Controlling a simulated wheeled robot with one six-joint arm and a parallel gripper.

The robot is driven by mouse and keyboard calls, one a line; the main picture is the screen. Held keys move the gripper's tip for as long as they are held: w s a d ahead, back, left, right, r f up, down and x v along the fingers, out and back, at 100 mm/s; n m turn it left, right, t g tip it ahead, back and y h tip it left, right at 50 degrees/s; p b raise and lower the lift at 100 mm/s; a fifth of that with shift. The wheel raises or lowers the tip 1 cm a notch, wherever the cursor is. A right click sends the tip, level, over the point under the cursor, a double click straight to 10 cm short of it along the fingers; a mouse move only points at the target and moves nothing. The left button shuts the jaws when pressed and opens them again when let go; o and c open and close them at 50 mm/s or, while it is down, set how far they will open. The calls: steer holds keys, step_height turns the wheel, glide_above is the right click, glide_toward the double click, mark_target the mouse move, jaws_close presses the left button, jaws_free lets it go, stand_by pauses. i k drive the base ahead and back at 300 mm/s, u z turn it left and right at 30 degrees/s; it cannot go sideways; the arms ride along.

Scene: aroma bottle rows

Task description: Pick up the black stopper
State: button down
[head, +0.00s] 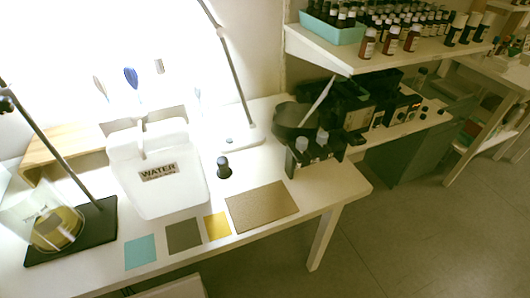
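A small dark stopper (223,168) with a rounded knob top stands upright on the white table, to the right of the white water container (160,172). It looks black and is apart from the things around it. No part of my gripper can be made out in the head view.
A lamp base (242,138) stands behind the stopper. A brown mat (262,206) and yellow, grey and teal squares lie in front. A tilted glass vessel (42,222) is at left, by a black stand. Dark equipment (316,160) stands at right, below a shelf of bottles (345,60).

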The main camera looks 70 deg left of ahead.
mark_target(222, 161)
steer(key=u, duration=0.05)
steer(key=i, duration=0.25)
steer(key=u, duration=5.15)
steer(key=k, duration=1.1)
steer(key=z, duration=1.45)
steer(key=i, duration=0.45)
steer(key=z, duration=0.05)
